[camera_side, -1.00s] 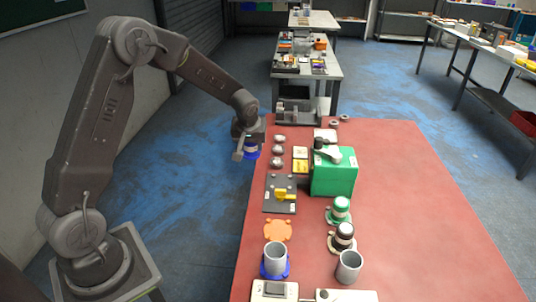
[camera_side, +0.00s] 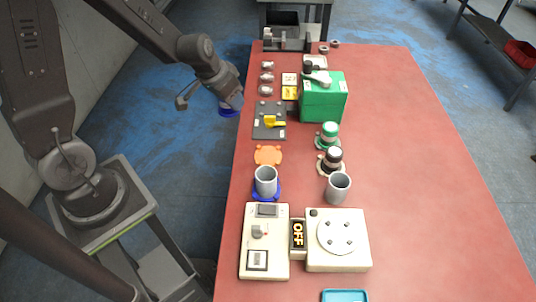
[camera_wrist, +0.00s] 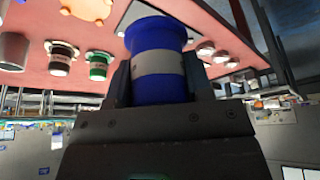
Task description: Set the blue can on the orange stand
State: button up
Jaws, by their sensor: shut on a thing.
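The blue can (camera_side: 229,111) has a pale band, seen in the wrist view (camera_wrist: 157,50). My gripper (camera_side: 231,101) is shut on it, with a finger on each side of the can in the wrist view. The can is held in the air by the table's left edge, mostly hidden behind my gripper in the side view. The orange stand (camera_side: 268,155) is a flat, lobed, empty disc on the table's left side. It lies nearer the side camera than the can and a little to its right.
A grey cup (camera_side: 265,181) stands on a blue stand (camera_side: 266,196) just in front of the orange stand. A black panel with a yellow handle (camera_side: 270,121) lies behind it. Green (camera_side: 328,134) and dark (camera_side: 331,158) cans stand to the right. The table's right side is clear.

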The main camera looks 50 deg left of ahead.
jog(key=shift+s+d+f, duration=0.1)
jog(key=shift+d+f, duration=0.05)
jog(key=shift+d, duration=0.2)
jog(key=w+d+f, duration=0.1)
jog(key=d+f, duration=0.1)
jog(key=d, duration=0.1)
jog(key=w+d+f, duration=0.1)
jog(key=d+f, duration=0.1)
jog(key=d, duration=0.2)
jog(key=w+d+f, duration=0.1)
jog(key=d+f, duration=0.1)
jog(key=d, duration=0.1)
jog(key=shift+w+d+f, duration=0.25)
jog(key=shift+w+f, duration=0.1)
jog(key=shift+f, duration=2)
jog(key=shift+f, duration=0.1)
jog(key=o, duration=1)
